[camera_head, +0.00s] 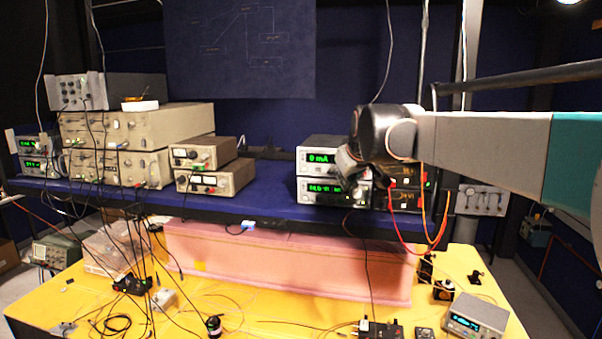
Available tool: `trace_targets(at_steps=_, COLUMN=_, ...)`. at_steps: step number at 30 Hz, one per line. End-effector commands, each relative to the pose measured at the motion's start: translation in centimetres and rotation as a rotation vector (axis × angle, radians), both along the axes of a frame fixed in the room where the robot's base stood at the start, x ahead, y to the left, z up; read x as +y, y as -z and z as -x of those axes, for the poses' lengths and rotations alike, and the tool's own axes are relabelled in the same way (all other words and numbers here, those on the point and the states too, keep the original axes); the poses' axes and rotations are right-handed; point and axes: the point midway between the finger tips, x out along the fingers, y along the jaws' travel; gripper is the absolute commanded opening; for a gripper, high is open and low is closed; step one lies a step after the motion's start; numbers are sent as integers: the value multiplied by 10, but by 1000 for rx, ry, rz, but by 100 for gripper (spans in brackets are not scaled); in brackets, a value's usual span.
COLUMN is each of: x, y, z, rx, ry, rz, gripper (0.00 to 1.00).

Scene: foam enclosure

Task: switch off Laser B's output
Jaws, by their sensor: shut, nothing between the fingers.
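Two white instruments with green displays are stacked on the blue shelf. The upper one (312,158) reads about "0 mA"; the lower one (318,190) shows a longer reading that I cannot make out fully. No label naming Laser B is legible, so I cannot tell which unit it is. My gripper (350,168) is shut and empty, at the right end of these two units' fronts. It hides part of their right-hand controls. I cannot tell whether it touches a panel.
Dark units with orange displays (405,198) stand just right, with red and orange cables (412,248) hanging from them. A pink foam enclosure (290,265) stands below on the yellow table (50,300).

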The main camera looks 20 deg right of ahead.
Motion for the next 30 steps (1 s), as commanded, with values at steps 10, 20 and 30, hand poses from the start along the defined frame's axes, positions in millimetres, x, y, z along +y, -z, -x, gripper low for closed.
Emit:
trace_targets(at_steps=10, x=18, y=0, z=27, rx=0, ry=-1, rz=0, gripper=0)
trace_targets(at_steps=20, x=27, y=0, z=42, rx=0, ry=0, rz=0, gripper=0)
trace_targets(at_steps=30, x=27, y=0, z=42, rx=0, ry=1, rz=0, gripper=0)
